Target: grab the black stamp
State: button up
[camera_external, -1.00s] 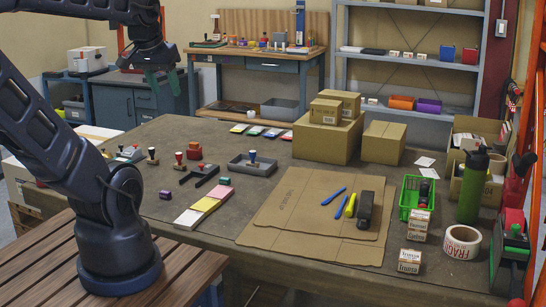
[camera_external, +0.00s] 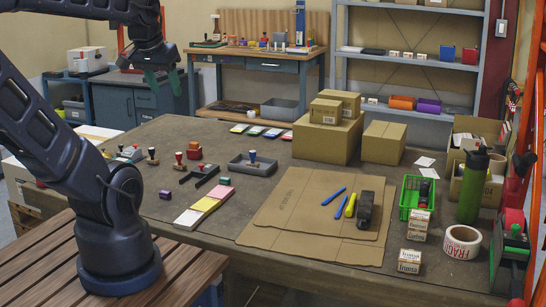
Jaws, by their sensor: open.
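A small stamp with a dark, near-black knob and a lighter base (camera_external: 152,156) stands upright at the left of the worktable. It looks like the black stamp, but it is small here. A red-knobbed stamp (camera_external: 179,158) stands just to its right. My gripper (camera_external: 163,82) has green fingers and hangs high at the upper left, above and well clear of the stamps. It is open, with nothing seen between its fingers.
A blue-knobbed stamp (camera_external: 252,158) stands in a grey tray, with black brackets (camera_external: 200,176) left of it. Red blocks (camera_external: 195,150), a purple block (camera_external: 166,196) and coloured pads (camera_external: 203,205) lie nearby. Cardboard boxes (camera_external: 325,140) stand farther right.

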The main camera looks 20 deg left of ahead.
jog(key=shift+w, duration=0.1)
jog(key=w+a+r+n+g, duration=0.1)
jog(key=w+a, duration=0.2)
jog(key=w, duration=0.4)
jog(key=w+a+r+n, duration=0.1)
jog(key=w+a+n, duration=0.15)
jog(key=w, duration=0.45)
jog(key=n+g, duration=0.4)
jog(key=n, duration=0.2)
send_over(152, 150)
notch_tip(152, 150, down, 29)
jog(key=shift+w+a+f, duration=0.35)
jog(key=shift+a+f, duration=0.1)
jog(key=shift+f, duration=0.25)
jog(key=f, duration=1)
jog(key=shift+w+f, duration=0.2)
jog(key=shift+f, duration=0.05)
jog(key=c, duration=1.1)
